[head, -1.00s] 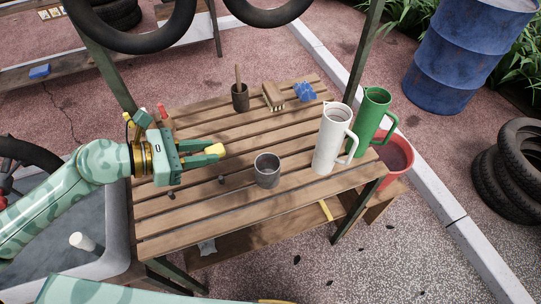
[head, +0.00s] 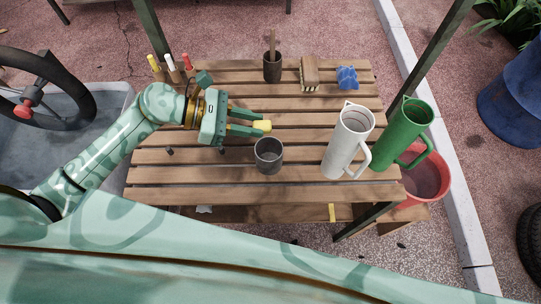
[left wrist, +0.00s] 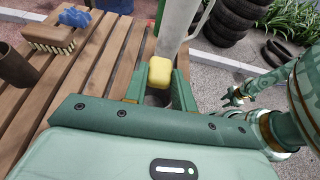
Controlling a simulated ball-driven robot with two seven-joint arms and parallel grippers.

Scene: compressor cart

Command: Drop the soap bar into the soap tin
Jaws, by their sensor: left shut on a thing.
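The yellow soap bar (head: 262,126) is held between the fingertips of my left gripper (head: 258,127). In the left wrist view the bar (left wrist: 160,72) sits between the two green fingers. The soap tin (head: 268,157) is a grey, round, open-topped can standing upright on the slatted table. In the head view the bar is just behind the tin's rim. In the left wrist view the tin (left wrist: 157,98) shows partly below the bar, mostly hidden by my gripper. My right gripper (left wrist: 234,97) shows small at the right of the left wrist view; its jaw state is unclear.
A white jug (head: 346,140) and a green jug (head: 404,137) stand right of the tin. A wooden brush (head: 310,74), a blue item (head: 347,78) and a dark cup (head: 272,66) stand at the back of the slatted table (head: 215,192). The front left slats are mostly bare.

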